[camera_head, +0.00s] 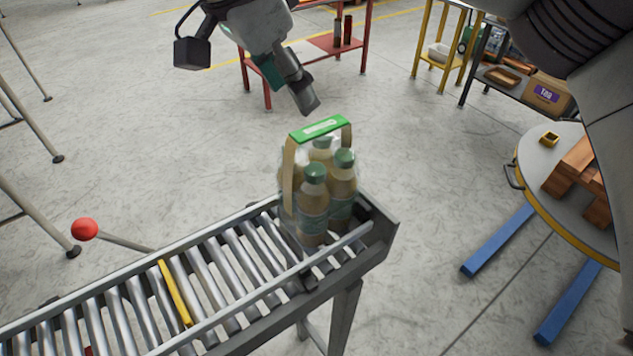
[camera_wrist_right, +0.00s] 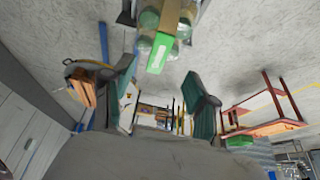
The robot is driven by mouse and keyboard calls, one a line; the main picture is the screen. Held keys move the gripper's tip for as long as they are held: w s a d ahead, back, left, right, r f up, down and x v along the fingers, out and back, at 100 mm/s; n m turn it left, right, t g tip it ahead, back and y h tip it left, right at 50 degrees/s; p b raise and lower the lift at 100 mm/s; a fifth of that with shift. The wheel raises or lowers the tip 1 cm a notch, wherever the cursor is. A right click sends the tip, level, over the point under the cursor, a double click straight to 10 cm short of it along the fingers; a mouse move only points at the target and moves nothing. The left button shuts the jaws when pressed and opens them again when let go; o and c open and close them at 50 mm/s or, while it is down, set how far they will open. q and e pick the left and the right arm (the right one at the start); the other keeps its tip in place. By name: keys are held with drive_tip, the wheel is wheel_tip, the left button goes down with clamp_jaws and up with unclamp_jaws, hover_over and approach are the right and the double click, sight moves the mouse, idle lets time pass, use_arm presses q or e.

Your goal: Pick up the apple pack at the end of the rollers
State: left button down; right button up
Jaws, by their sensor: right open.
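The apple pack (camera_head: 318,190) stands upright at the end of the rollers. It holds several bottles with pale brown contents and green caps, wrapped in clear film, with a tan strap and a green top handle (camera_head: 319,128). My right gripper (camera_head: 287,87) is above and behind the pack in the head view, apart from it. In the right wrist view its two teal fingers (camera_wrist_right: 160,75) are spread with nothing between them. The green handle (camera_wrist_right: 158,54) shows just beyond the fingertips, with the bottles at the top edge. My left gripper is not in view.
The roller conveyor (camera_head: 372,252) has metal side rails and one yellow roller (camera_head: 174,293). A red ball knob (camera_head: 85,229) stands beside it. A round table (camera_head: 535,163) with wooden pieces is at right, a red table (camera_head: 334,43) behind. The floor between is clear.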

sight(316, 128)
drive_tip(key=x, duration=0.4)
drive_tip(key=shift+d+p, duration=0.1)
drive_tip(key=shift+p, duration=0.2)
drive_tip(key=shift+w+f, duration=0.1)
drive_tip(key=shift+f, duration=0.2)
drive_tip(key=p+x, duration=0.2)
drive_tip(key=shift+w+d+f+p, duration=0.1)
drive_tip(key=shift+d+f+p, duration=0.1)
drive_tip(key=shift+d+p, duration=0.15)
drive_tip(key=shift+x, duration=1.05)
drive_tip(key=shift+w+f, duration=0.1)
drive_tip(key=shift+f, duration=0.15)
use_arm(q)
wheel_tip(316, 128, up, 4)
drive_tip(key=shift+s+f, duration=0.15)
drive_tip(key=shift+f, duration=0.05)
use_arm(e)
drive_tip(key=shift+a, duration=0.1)
drive_tip(key=shift+c, duration=1)
clamp_jaws()
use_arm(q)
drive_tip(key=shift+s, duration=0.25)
use_arm(e)
drive_tip(key=shift+r, duration=0.15)
